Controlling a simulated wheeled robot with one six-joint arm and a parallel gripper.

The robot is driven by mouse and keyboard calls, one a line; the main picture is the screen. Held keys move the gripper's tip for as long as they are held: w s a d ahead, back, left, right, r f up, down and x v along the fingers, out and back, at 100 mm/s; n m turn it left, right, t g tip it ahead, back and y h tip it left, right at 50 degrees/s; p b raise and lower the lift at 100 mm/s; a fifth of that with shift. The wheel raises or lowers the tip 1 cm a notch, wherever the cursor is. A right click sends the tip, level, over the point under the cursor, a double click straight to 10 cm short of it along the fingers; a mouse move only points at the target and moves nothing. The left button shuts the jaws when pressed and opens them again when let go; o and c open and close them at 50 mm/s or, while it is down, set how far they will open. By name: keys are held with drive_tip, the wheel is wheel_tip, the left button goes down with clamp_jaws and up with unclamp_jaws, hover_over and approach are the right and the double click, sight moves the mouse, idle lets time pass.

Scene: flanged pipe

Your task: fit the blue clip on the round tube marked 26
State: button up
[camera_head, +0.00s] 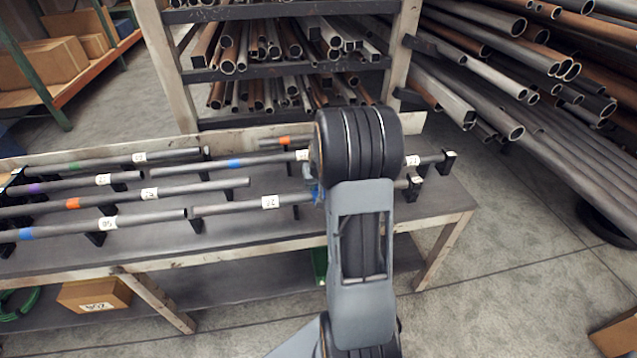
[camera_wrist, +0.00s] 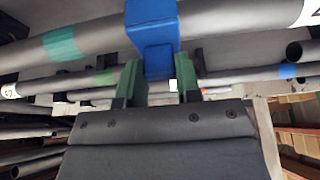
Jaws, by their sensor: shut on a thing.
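The blue clip (camera_wrist: 153,30) is between the green fingers of my gripper (camera_wrist: 158,85), which is shut on its lower block. In the wrist view the clip overlaps a grey round tube (camera_wrist: 100,38) between its teal band (camera_wrist: 62,44) and a white label (camera_wrist: 308,12) cut off by the edge. I cannot tell whether it is around the tube or only in front of it. In the head view the tube (camera_head: 235,207) with a label (camera_head: 270,201) that seems to read 26 runs behind my arm. A bit of the blue clip (camera_head: 315,192) shows there; my gripper is hidden.
Other labelled tubes with coloured bands, such as one marked 52 (camera_head: 200,188), lie on black supports on the bench (camera_head: 280,231). Further tubes run close behind the clip in the wrist view. A rack (camera_head: 282,72) and a pipe stack (camera_head: 500,85) stand beyond.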

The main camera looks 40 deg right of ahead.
drive_tip(key=o, duration=1.1)
drive_tip(key=v, duration=1.3)
drive_tip(key=shift+r, duration=0.35)
drive_tip(key=shift+s, duration=0.15)
